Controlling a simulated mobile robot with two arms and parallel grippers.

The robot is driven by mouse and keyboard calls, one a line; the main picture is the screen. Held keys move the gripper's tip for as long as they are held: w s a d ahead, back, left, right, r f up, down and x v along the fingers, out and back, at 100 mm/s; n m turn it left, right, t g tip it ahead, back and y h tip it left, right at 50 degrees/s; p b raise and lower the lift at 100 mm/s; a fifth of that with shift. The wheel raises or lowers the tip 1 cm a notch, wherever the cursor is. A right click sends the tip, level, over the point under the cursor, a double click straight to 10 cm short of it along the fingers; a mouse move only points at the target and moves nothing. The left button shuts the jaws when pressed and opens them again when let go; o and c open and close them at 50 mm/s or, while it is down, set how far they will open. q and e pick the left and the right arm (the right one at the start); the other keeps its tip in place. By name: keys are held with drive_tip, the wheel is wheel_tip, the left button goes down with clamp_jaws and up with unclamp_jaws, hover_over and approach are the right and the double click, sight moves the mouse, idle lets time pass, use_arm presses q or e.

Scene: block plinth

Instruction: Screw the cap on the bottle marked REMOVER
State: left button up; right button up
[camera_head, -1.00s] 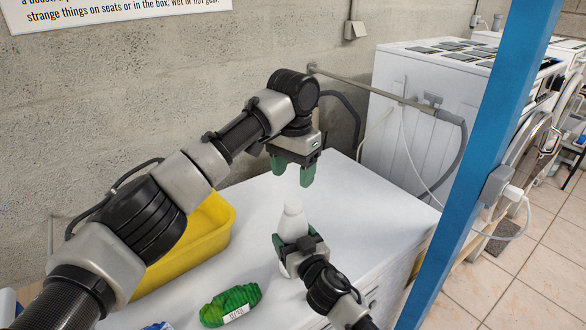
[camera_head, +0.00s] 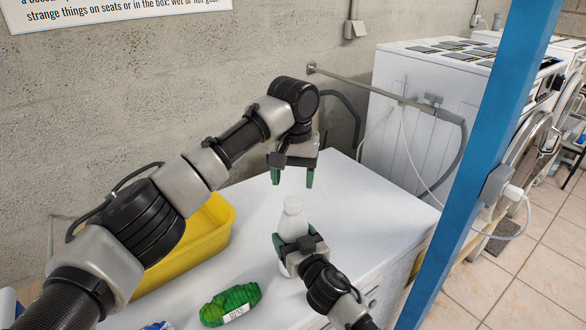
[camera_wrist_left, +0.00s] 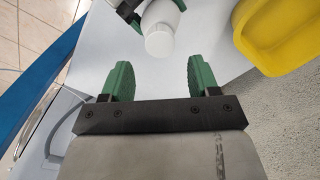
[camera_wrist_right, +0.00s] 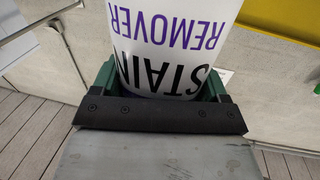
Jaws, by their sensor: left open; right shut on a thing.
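The white bottle (camera_head: 290,232) stands upright on the white top; the right wrist view shows its label, STAIN REMOVER (camera_wrist_right: 165,40). A white round cap-like top (camera_head: 293,203) is at its upper end; it also shows in the left wrist view (camera_wrist_left: 159,42). I cannot tell how tightly it sits. My right gripper (camera_head: 294,247) is shut on the bottle's body. My left gripper (camera_head: 292,180) is open and empty, above the bottle and apart from it. In the left wrist view, the round top lies just beyond and between the left gripper's fingers (camera_wrist_left: 158,68).
A yellow bin (camera_head: 190,252) stands left of the bottle, partly behind my left arm. A green labelled package (camera_head: 230,304) lies in front of it. A blue post (camera_head: 490,140) rises at the right. The white top (camera_head: 375,210) is clear right of the bottle.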

sight(293, 200)
use_arm(q)
drive_tip(key=shift+f, duration=3.15)
drive_tip(key=c, duration=0.9)
drive_tip(key=m, duration=0.5)
drive_tip(key=shift+c, duration=0.2)
drive_tip(key=m, duration=0.3)
drive_tip(key=o, duration=1.1)
wheel_tip(293, 200, up, 12)
